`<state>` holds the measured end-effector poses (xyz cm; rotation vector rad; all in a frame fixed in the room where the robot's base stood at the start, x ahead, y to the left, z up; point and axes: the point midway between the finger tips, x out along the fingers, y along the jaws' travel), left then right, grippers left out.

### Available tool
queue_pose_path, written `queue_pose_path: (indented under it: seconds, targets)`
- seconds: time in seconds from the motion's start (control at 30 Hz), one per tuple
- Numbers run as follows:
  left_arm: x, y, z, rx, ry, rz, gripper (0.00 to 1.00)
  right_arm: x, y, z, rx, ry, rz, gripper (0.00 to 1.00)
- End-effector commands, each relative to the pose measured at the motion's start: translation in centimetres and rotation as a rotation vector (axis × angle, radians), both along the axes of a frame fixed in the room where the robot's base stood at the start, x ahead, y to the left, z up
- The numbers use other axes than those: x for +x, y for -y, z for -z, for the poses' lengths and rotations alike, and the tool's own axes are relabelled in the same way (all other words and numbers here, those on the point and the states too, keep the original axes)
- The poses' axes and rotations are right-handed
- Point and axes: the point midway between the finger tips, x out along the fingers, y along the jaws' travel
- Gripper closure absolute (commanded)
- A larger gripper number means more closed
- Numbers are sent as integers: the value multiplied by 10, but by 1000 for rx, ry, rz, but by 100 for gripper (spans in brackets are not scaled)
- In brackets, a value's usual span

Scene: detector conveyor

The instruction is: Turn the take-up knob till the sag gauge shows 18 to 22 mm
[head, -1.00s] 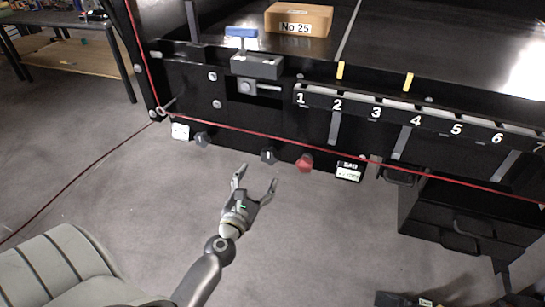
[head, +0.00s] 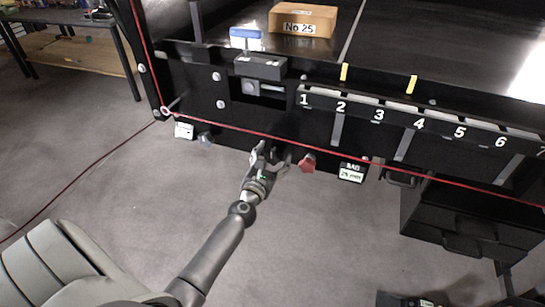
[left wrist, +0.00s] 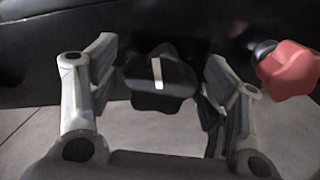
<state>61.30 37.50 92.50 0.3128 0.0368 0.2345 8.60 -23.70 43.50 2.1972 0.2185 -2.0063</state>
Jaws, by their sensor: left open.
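A black lobed knob with a white pointer line (left wrist: 160,88) sits on the machine's front, in the middle of the left wrist view. My left gripper (head: 273,154) is open, with one finger on each side of this knob. Gaps show between the knob and both fingers. In the head view the gripper mostly hides this knob. The sag gauge (head: 351,172) is a small box labelled SAG right of the red knob. Its small reading looks like 29 mm, but the digits are blurred. My right gripper is not in view.
A red lobed knob (head: 307,163) is close to the right of the gripper; it also shows in the left wrist view (left wrist: 288,70). Another dark knob (head: 206,138) is further left. A red cord (head: 230,128) runs across the front. A cardboard box (head: 302,19) lies on the belt.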

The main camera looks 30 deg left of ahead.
Motion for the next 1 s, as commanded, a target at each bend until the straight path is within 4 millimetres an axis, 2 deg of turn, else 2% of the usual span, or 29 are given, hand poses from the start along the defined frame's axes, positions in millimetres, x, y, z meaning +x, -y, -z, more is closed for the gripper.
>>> queue_pose_path:
  seconds: [0.1, 0.47, 0.77, 1.0]
  targets:
    - [0, 0, 0, 0, 0, 0, 29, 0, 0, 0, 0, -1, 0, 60]
    - [0, 0, 0, 0, 0, 1, 75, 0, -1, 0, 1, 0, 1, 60]
    - [0, 0, 0, 37, -10, 1, 75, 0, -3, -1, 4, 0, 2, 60]
    - [0, 1, 0, 171, -42, 1, 75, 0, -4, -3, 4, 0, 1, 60]
